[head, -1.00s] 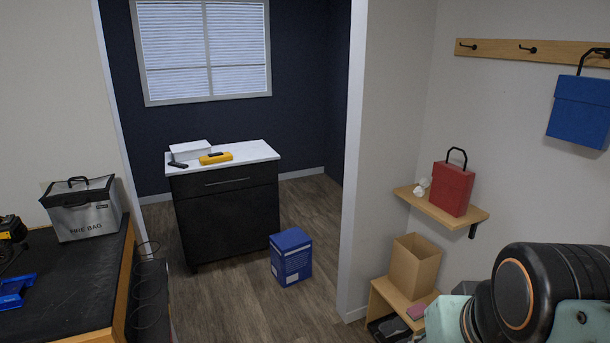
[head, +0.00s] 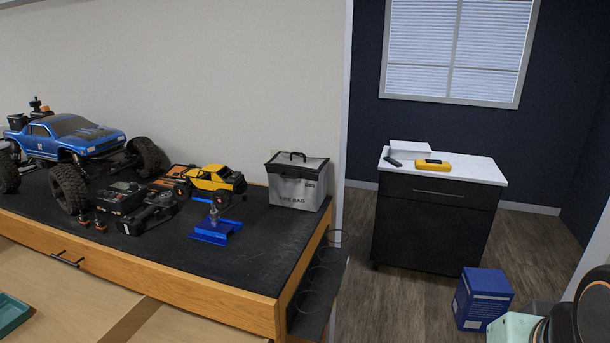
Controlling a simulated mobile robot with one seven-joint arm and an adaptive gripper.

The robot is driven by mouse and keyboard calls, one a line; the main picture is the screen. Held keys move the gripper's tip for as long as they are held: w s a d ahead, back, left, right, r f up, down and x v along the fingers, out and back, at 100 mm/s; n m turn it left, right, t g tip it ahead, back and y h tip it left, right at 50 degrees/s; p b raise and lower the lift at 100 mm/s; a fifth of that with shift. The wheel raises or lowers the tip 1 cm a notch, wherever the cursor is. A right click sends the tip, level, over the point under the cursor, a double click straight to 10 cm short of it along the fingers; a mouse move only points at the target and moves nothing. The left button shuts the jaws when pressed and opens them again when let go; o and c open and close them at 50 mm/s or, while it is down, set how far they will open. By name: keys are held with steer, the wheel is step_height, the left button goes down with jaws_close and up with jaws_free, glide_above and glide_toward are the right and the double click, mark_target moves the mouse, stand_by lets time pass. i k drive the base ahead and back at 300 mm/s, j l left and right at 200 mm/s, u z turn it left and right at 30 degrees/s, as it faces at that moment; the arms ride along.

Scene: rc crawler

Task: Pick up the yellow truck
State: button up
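The yellow truck (head: 212,180) is a small crawler with black wheels. It stands on the black mat top of the workbench (head: 235,265), in the head view left of centre. A blue stand (head: 216,230) is just in front of it, and the grey fire bag is to its right. Part of my arm shows at the lower right corner, well away from the truck. My gripper is not in view.
A large blue truck (head: 75,140) stands on the bench's left, with black electronics (head: 135,202) beside it. The fire bag (head: 298,186) is near the bench's right end. A black cabinet (head: 430,230) and a blue box (head: 483,300) stand beyond; wood floor lies between.

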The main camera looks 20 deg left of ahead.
mark_target(215, 177)
steer(key=i+u, duration=0.3)
steer(key=u, duration=0.2)
steer(key=i+l+u, duration=0.1)
steer(key=i+u, duration=0.15)
steer(key=u, duration=0.2)
steer(key=i+l+u, duration=0.2)
steer(key=u, duration=0.3)
steer(key=i+l+u, duration=0.25)
steer(key=u, duration=0.2)
